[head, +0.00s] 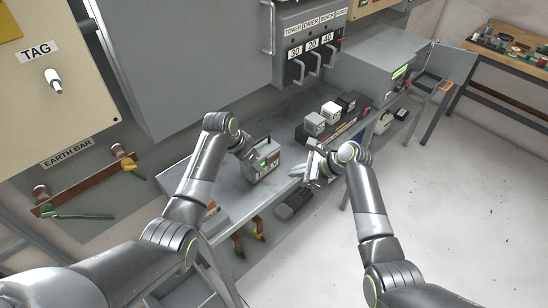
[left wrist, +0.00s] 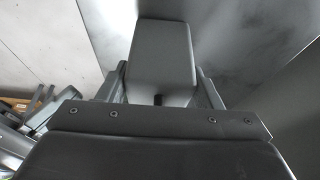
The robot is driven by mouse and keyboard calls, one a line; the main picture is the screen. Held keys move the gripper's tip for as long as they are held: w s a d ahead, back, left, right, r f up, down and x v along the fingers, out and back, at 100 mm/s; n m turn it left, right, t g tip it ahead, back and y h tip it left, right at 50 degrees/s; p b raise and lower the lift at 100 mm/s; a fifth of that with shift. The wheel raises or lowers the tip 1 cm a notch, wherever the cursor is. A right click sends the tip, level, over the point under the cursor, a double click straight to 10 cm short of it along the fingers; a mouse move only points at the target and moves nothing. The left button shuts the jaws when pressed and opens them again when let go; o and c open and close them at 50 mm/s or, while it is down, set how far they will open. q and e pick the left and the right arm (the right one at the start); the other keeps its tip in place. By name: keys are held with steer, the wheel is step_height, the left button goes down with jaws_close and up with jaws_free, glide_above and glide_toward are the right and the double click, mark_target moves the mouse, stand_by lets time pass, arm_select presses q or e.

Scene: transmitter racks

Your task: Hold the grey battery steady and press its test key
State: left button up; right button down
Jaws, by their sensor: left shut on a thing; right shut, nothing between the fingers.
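The grey battery (head: 265,166) stands on the grey bench in the middle of the head view. A green light shows on its front, above a label too small to read. My left gripper (head: 251,155) reaches it from the left and is shut on its upper part. In the left wrist view the grey block of the battery (left wrist: 165,48) sits between the two fingers. My right gripper (head: 314,167) is shut and empty, a short way right of the battery, apart from it. The test key cannot be made out clearly.
Several small batteries (head: 314,123) stand in a dark rack behind my right gripper. A switch panel (head: 310,45) with numbered handles hangs above. A grey cabinet (head: 372,70) stands at the bench's right. Earth bar clamps (head: 80,212) are at the left. The floor at right is clear.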

stand_by(0.4)
arm_select(q)
steer(key=o, duration=1.8)
steer(key=shift+c, duration=0.2)
